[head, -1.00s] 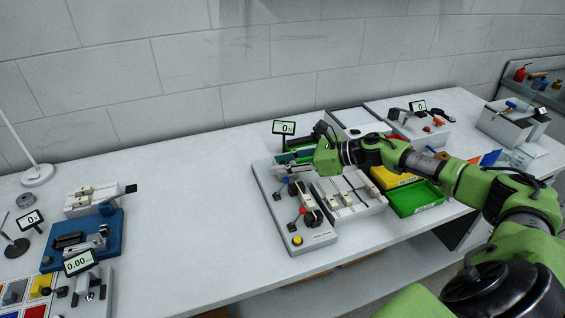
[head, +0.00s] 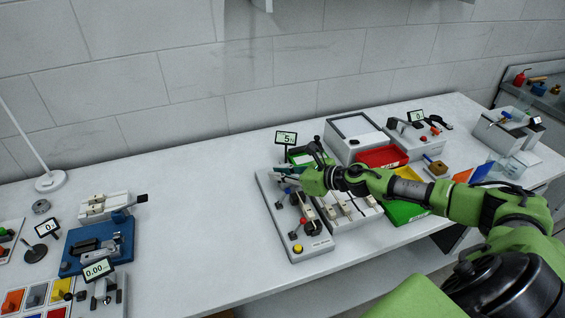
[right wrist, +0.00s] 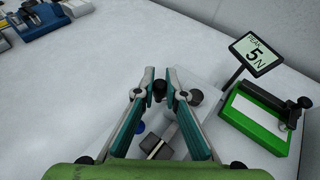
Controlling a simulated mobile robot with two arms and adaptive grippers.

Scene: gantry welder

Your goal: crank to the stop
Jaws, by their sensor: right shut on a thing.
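The grey machine base (head: 312,246) stands at the middle of the bench, with a yellow button (head: 297,248) at its front and a red-knobbed lever (head: 303,221). My right gripper (head: 285,174) is over the far end of this base. In the right wrist view its two teal fingers (right wrist: 160,78) are shut on a small black knob (right wrist: 159,90), which looks like the crank handle. The crank's arm and any stop are hidden by the fingers. My left gripper is not in view.
A display (head: 286,138) reading 5 N stands behind the machine, by a green fixture (right wrist: 255,122) with a black handle. Red (head: 382,157) and green (head: 398,212) bins are right of my gripper. A blue fixture (head: 75,256) sits at left. Bench between is clear.

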